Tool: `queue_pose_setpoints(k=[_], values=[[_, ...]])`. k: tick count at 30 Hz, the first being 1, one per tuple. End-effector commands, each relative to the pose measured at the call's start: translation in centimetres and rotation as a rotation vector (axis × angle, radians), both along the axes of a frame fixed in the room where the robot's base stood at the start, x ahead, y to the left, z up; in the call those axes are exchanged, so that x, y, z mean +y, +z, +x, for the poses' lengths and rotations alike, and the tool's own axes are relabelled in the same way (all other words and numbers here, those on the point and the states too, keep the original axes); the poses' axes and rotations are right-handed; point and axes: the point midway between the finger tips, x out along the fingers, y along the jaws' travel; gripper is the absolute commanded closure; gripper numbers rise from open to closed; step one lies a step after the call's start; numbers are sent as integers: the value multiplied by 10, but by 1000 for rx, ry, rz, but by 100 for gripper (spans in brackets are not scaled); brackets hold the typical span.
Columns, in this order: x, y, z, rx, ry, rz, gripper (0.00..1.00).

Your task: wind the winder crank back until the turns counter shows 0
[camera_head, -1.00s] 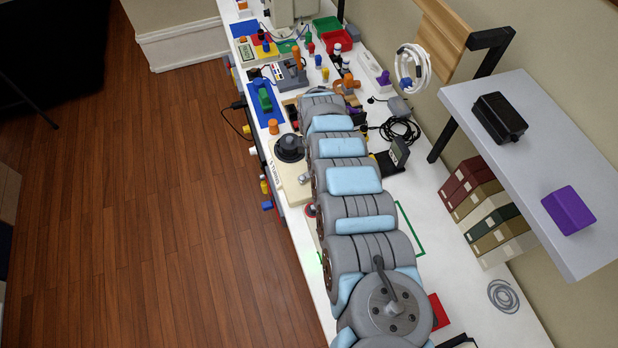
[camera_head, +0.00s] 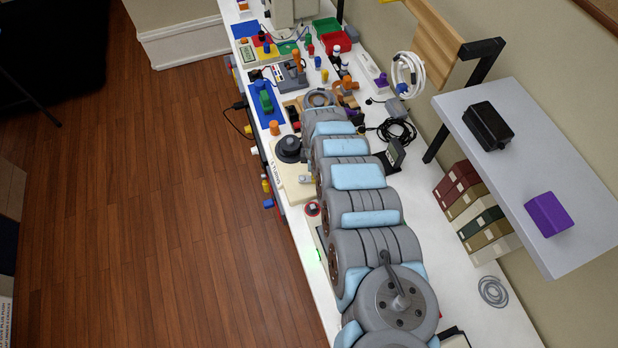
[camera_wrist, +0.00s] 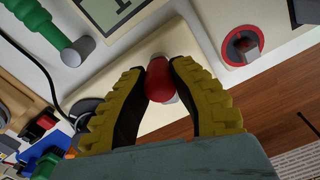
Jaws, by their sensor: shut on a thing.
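My gripper (camera_wrist: 160,88) is shut on a red knob (camera_wrist: 160,78) in the wrist view. The knob appears to be the handle of the winder crank; the rest of the crank is mostly hidden. Behind it lies a cream plate (camera_wrist: 125,85). At the top edge is a display, probably the turns counter (camera_wrist: 112,10); it is cut off, and I see part of a digit like 1. In the head view, my arm covers my gripper and the knob. The winder's cream base (camera_head: 293,186), marked TURNS, shows left of my arm, with a dark round part (camera_head: 289,148) on it.
A green bar with a grey end (camera_wrist: 35,20) is at the upper left. A grey shelf (camera_head: 535,180) juts out at the right. The bench is crowded behind.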

Motion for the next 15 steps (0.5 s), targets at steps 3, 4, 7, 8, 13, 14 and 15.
queue_pose_setpoints(k=[3, 4, 7, 8, 13, 14, 15], values=[[5, 2, -12, 12, 4, 2, 100], [6, 3, -14, 11, 3, 3, 100], [8, 3, -20, 7, 3, 4, 100], [9, 2, -22, 8, 3, 4, 100], [9, -2, -25, 7, 3, 4, 100], [9, -2, -25, 6, 2, 4, 100], [9, -2, -24, 6, 2, 3, 100]])
